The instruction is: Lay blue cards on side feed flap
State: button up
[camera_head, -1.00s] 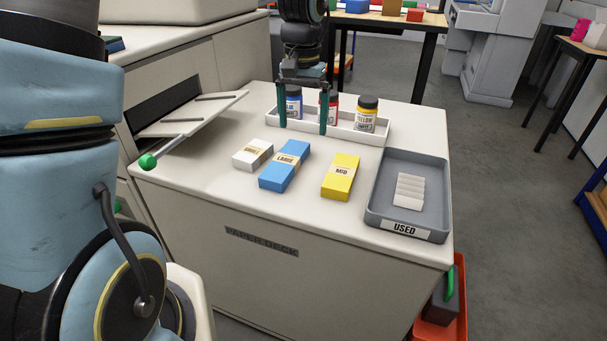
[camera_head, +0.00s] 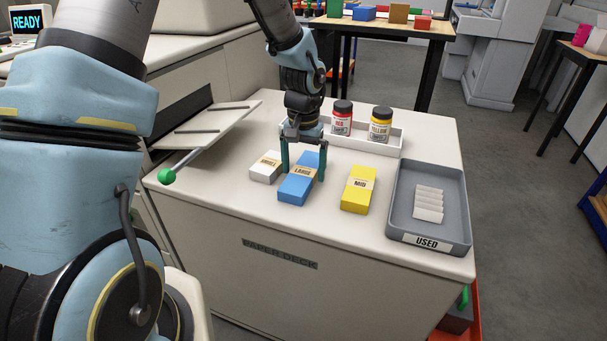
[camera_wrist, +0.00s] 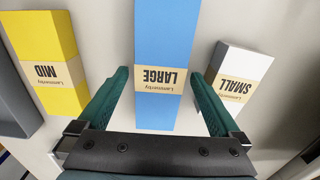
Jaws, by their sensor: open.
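The blue card stack (camera_head: 295,190) with a tan band marked LARGE lies on the paper deck top; it also shows in the wrist view (camera_wrist: 162,40). My gripper (camera_head: 304,174) is open, its green fingers on either side of the blue stack. In the wrist view the open fingers (camera_wrist: 160,100) show with the blue stack between them and gaps at both sides. I cannot tell how far the fingertips are above the deck. The side feed flap (camera_head: 208,127) is a sloping pale plate at the left of the deck, with dark guide strips and no cards on it.
A white SMALL stack (camera_head: 265,168) is left of the blue one and a yellow MID stack (camera_head: 358,190) right. Behind stands a white bottle tray (camera_head: 397,142). A grey USED tray (camera_head: 398,228) holds white pieces. A green-knobbed lever (camera_head: 167,176) sticks out by the flap.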

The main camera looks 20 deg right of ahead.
jog(key=shift+c, duration=0.2)
grip_shut()
dwell(0.6)
jog(key=shift+r, duration=0.1)
